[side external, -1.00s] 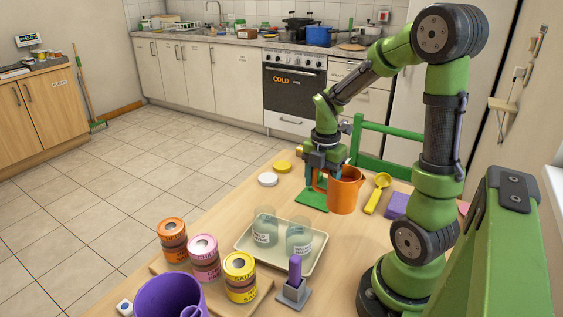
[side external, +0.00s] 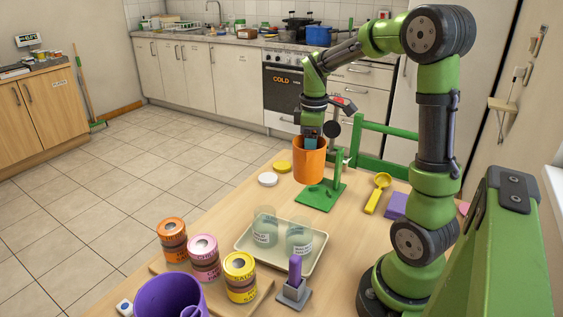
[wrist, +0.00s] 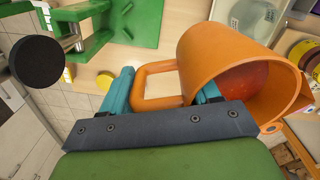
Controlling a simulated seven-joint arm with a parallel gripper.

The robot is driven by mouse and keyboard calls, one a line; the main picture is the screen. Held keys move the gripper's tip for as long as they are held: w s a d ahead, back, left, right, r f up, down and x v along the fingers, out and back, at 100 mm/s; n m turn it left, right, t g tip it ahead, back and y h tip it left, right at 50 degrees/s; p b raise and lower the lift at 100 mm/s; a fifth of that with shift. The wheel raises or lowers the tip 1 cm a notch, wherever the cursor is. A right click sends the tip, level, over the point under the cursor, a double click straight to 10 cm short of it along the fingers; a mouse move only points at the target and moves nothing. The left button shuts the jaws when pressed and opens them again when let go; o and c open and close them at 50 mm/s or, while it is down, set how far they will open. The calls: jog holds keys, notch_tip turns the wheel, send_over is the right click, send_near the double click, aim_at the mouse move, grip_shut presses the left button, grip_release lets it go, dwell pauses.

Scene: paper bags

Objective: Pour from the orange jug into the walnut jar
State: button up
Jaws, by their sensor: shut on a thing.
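My gripper (side external: 311,142) is shut on the handle of the orange jug (side external: 309,166). In the wrist view the fingers (wrist: 165,88) sit on both sides of the handle, and the jug (wrist: 205,55) shows a reddish-orange content inside. In the side view the jug looks upright and raised, beside the green stand. Two clear jars, a left one (side external: 265,222) and a right one (side external: 299,232), stand on a pale tray (side external: 259,255), nearer the camera than the jug. Their labels are too small to read surely, so I cannot tell which is walnut.
A purple bucket (side external: 165,298), a grey holder with a purple handle (side external: 294,285), a green stand (side external: 318,196) and a yellow scoop (side external: 377,193) are around. White and yellow lids lie behind the tray.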

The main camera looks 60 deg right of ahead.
jog(key=shift+s+a+r+t+h, duration=0.15)
jog(key=shift+a+r+t+h, duration=0.2)
jog(key=shift+a+h, duration=0.35)
jog(key=shift+s+a+h, duration=0.15)
jog(key=shift+h, duration=0.45)
jog(key=shift+s+a+f+t+h, duration=0.25)
jog(key=shift+a+f+t+h, duration=0.25)
jog(key=shift+a+h, duration=0.45)
jog(key=shift+r+h, duration=0.2)
jog(key=shift+h, duration=0.45)
jog(key=shift+s+a, duration=0.1)
jog(key=shift+a, duration=0.1)
jog(key=shift+a, duration=0.1)
jog(key=shift+r+t+h, duration=0.1)
jog(key=shift+t+h, duration=0.15)
jog(key=shift+h, duration=0.05)
jog(key=shift+r, duration=0.1)
jog(key=shift+s+a+r+t+h, duration=0.15)
jog(key=shift+a+r+t+h, duration=0.25)
jog(key=shift+h, duration=0.45)
jog(key=shift+s+a+r+t+h, duration=0.1)
jog(key=shift+a+r+t+h, duration=0.2)
jog(key=shift+r+h, duration=0.4)
